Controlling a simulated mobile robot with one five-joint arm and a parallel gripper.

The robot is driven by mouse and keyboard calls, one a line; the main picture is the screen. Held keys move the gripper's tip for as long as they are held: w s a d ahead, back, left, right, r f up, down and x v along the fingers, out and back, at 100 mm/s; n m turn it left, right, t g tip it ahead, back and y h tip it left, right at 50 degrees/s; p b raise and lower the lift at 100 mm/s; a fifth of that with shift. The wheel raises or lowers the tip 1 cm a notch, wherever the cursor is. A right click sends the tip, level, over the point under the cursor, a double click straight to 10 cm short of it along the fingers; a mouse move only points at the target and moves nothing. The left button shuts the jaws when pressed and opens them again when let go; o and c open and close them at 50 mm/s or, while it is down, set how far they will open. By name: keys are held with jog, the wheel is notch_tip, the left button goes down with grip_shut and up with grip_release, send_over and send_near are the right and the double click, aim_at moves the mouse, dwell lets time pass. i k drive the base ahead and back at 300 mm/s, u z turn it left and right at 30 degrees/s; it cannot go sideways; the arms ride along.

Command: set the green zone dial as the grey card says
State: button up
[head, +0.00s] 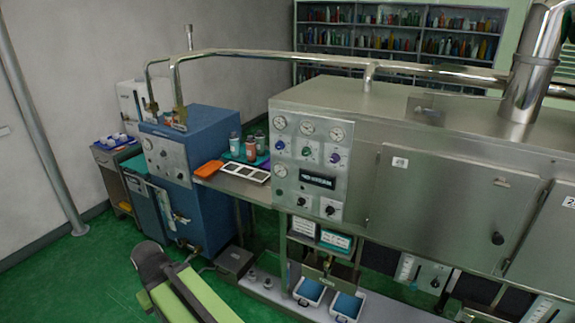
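The steel machine's front panel (310,212) stands in the middle of the head view, with several round gauges and small knobs. A small dial that looks green (308,154) sits in the knob row below the gauges, between two purple-blue knobs (280,145) (335,157). Its pointer and markings are too small to read. I cannot pick out a grey card with readable writing. Part of my green and black arm shows at the lower left, well away from the panel. My gripper's fingers are not in view.
A blue cabinet (205,205) with its own gauges stands left of the panel. A shelf between them holds bottles (235,145), an orange tray (208,168) and a white frame (245,171). Blue bins (346,305) stand low beneath the machine. Green floor (70,275) is open at left.

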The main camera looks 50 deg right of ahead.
aim_at(307, 152)
jog(key=z, duration=1.55)
